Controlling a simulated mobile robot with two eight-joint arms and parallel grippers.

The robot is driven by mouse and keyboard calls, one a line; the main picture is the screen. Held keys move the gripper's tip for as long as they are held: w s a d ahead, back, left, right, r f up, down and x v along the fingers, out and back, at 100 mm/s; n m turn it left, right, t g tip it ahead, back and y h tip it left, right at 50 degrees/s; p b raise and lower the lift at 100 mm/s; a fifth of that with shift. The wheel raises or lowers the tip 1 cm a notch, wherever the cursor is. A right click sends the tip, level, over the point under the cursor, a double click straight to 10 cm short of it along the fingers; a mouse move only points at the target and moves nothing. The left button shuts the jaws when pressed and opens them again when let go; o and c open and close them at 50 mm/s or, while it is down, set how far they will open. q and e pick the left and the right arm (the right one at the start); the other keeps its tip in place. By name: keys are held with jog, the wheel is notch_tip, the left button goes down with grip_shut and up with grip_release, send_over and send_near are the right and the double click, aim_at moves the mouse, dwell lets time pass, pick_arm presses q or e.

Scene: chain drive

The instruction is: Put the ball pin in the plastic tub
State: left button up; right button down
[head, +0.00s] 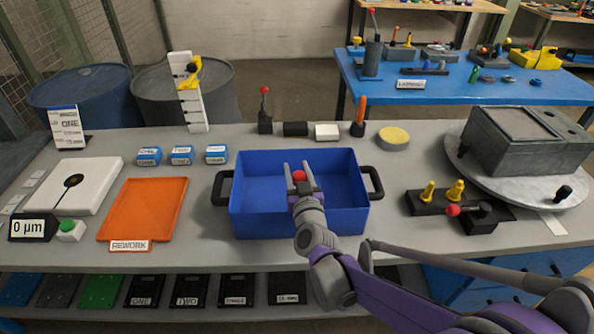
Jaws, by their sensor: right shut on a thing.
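The plastic tub (247,222) is a blue open box with dark side handles, at the middle of the grey bench. My right gripper (299,171) is over the tub, its two fingers pointing to the far side. It is shut on the ball pin (299,176), of which only a red ball shows between the fingers. The rest of the pin is hidden by the gripper. I cannot tell how high the pin is above the tub floor. My left gripper is not in view.
An orange rework tray (148,213) lies left of the tub. A black block with yellow pegs (428,192) and a round turntable with a grey box (525,141) stand to the right. Small blocks and a red-topped lever (265,112) stand behind the tub.

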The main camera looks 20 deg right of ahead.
jog(key=shift+f+b, duration=0.55)
jog(key=shift+f, duration=0.1)
jog(key=shift+c, duration=1.8)
grip_release()
jog(key=shift+r, duration=0.15)
